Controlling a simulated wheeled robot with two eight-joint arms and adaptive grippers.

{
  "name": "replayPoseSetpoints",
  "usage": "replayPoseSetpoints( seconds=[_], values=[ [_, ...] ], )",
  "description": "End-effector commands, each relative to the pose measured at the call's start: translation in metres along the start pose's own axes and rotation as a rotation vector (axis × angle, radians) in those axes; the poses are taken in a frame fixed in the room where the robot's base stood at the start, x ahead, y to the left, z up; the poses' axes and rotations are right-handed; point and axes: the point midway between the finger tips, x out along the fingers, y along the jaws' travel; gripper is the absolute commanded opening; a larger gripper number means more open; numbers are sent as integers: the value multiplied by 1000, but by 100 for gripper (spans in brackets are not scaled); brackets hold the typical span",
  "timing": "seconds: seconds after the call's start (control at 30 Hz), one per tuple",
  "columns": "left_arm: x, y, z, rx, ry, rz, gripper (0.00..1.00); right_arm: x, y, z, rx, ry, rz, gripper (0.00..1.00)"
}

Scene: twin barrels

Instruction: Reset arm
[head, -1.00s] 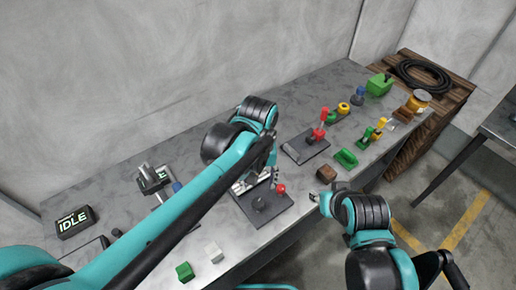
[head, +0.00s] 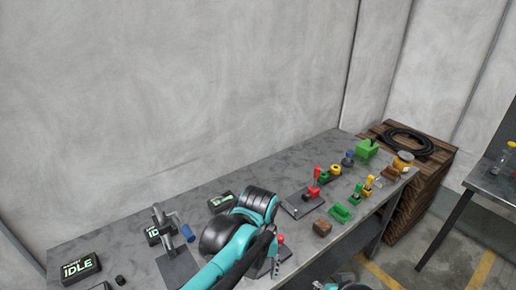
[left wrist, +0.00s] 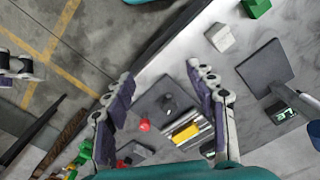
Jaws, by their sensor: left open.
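My left arm reaches in from the bottom of the head view, its black and teal joint over the bench (head: 115,230). My left gripper (left wrist: 152,92) shows best in the left wrist view, its two purple-padded fingers spread apart with nothing between them. Below it is a dark plate with a red ball knob (left wrist: 144,125) and a yellow cylinder (left wrist: 185,133). The red knob also shows in the head view (head: 281,238), just right of my left arm. Of my right arm only a small part shows at the bottom edge of the head view; its fingers cannot be made out.
An IDLE display box (head: 80,268) sits at the bench's left. A red-handled lever (head: 316,178), a green block (head: 340,212) and a brown block (head: 322,228) stand to the right. A wooden crate (head: 432,185) with a black coil stands beyond. A grey wall backs the bench.

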Motion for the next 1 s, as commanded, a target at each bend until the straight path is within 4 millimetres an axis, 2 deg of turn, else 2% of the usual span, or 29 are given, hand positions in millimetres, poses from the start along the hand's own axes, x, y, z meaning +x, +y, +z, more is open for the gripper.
replayPoseSetpoints(
  seconds=[0.47,0.67,0.9,1.0],
  values=[
    [-4,-46,3,8,126,53,56,2,0,2,0,0,0,40],
    [-4,-82,9,15,236,75,56,4,0,3,0,0,0,40],
    [5,-143,25,29,456,67,56,8,0,6,0,0,0,40],
    [10,-163,31,38,540,46,56,9,0,7,0,0,0,40]
  ],
)
